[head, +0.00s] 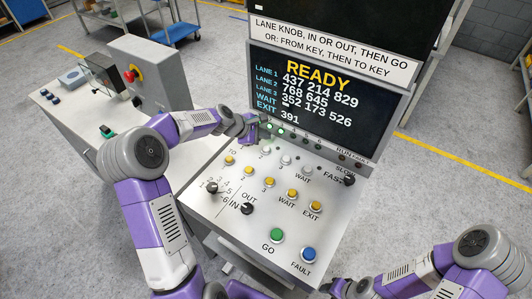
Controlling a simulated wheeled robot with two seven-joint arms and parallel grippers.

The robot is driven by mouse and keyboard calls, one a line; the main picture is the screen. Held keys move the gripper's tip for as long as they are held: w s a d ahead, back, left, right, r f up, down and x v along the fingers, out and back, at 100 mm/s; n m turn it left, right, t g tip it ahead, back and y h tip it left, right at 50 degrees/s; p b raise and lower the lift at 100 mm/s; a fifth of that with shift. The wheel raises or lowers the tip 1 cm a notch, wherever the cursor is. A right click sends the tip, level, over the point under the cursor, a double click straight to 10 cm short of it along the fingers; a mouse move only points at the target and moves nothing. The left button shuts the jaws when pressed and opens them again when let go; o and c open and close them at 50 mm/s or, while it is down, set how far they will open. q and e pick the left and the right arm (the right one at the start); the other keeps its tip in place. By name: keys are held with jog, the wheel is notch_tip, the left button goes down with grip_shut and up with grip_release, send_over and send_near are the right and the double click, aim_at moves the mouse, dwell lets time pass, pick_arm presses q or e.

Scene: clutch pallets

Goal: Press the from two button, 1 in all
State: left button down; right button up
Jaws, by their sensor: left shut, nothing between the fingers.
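The control console (215,212) stands in front of me with a sloped, light-grey button panel. A row of pale round buttons runs across its upper part. The second one, which I take as the from two button (265,150), shows just below my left gripper. The first pale button is hidden or hard to make out behind the gripper. My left gripper (256,137) is shut and empty over the upper left of the panel, close to that button; I cannot tell whether it touches. My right gripper (338,287) is partly visible at the bottom edge, away from the buttons; its jaws are unclear.
Below the pale row are yellow buttons (270,182), black knobs (247,208), a green GO button (277,235) and a blue FAULT button (308,254). The screen (320,95) behind reads READY. A side bench (62,120) with a red emergency stop (129,75) stands left.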

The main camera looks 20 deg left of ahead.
aim_at(264, 150)
pick_arm(q)
jog(key=shift+f+b, duration=0.9)
jog(key=shift+f, duration=0.8)
pick_arm(e)
jog(key=shift+f, duration=1.3)
pick_arm(q)
jog(key=shift+f+b, duration=0.3)
jog(key=shift+f, duration=0.1)
pick_arm(e)
jog(key=shift+f, duration=0.3)
pick_arm(q)
jog(key=shift+f+b, duration=0.4)
jog(key=shift+f, duration=0.1)
pick_arm(e)
jog(key=shift+f, duration=0.4)
pick_arm(q)
jog(key=shift+r+p, duration=0.8)
jog(key=shift+r, duration=0.1)
pick_arm(e)
jog(key=shift+r, duration=0.75)
pick_arm(q)
jog(key=shift+r, duration=0.1)
notch_tip(264, 150, up, 5)
jog(key=p, duration=0.4)
pick_arm(e)
notch_tip(264, 150, up, 4)
jog(key=shift+r, duration=0.1)
